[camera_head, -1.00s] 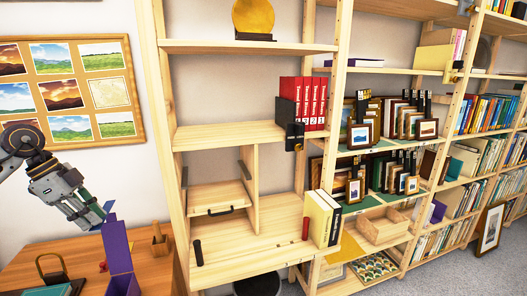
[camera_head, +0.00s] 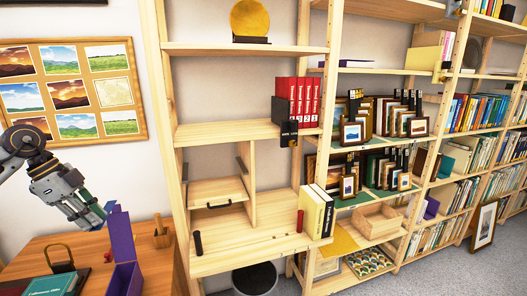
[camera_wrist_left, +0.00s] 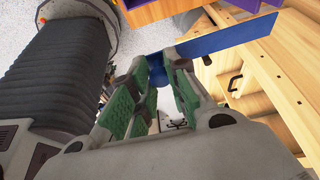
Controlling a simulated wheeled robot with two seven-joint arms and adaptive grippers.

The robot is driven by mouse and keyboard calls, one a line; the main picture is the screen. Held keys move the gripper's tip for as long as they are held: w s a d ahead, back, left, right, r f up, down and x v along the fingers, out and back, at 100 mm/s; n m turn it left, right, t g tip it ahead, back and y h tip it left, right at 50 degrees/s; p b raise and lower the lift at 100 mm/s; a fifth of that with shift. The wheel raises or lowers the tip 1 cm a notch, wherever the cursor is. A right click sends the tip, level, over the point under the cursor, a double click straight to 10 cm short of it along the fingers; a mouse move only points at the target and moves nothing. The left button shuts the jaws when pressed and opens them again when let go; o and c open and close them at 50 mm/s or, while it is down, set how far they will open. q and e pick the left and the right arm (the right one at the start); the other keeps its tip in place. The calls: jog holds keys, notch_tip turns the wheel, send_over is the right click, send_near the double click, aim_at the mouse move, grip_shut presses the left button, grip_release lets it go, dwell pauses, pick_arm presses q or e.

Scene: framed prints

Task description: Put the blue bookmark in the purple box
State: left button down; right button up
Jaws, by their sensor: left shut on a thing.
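The purple box (camera_head: 123,246) stands on the wooden desk at the lower left, with a tall purple panel rising from it. My left gripper (camera_head: 99,216) is just left of the panel's top, above the desk. In the left wrist view my left gripper (camera_wrist_left: 160,92) has its green-padded fingers shut on the blue bookmark (camera_wrist_left: 220,38), which sticks out as a flat strip to the upper right. In the head view only a small blue bit of the bookmark (camera_head: 110,206) shows by the fingertips. A purple surface of the box shows behind it (camera_wrist_left: 150,11). My right gripper is out of view.
The desk (camera_head: 150,265) also holds a dark green book (camera_head: 58,283), a padlock-shaped object (camera_head: 59,258) and a wooden pen holder (camera_head: 161,236). A wooden shelf unit (camera_head: 240,133) with red binders (camera_head: 308,103) stands right of the desk.

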pick_arm(q)
jog(key=shift+w+d+f+m, duration=0.1)
jog(key=shift+w+f+m, duration=0.2)
jog(key=shift+f, duration=0.05)
jog(key=shift+d+f+m+g, duration=0.2)
jog(key=shift+f+m+g, duration=0.2)
jog(key=shift+m, duration=0.1)
jog(key=shift+w+d+f+m+g, duration=0.2)
jog(key=shift+d+f+m+g, duration=0.1)
jog(key=shift+f+m, duration=0.5)
jog(key=d+f+n+t+y+b, duration=0.4)
jog(key=d+f+n+b, duration=0.2)
jog(key=d+f+n, duration=1.2)
jog(key=d+f, duration=0.3)
jog(key=f, duration=0.2)
jog(key=shift+s+d+f+t, duration=0.3)
jog(key=shift+s+f, duration=0.05)
jog(key=shift+f, duration=0.05)
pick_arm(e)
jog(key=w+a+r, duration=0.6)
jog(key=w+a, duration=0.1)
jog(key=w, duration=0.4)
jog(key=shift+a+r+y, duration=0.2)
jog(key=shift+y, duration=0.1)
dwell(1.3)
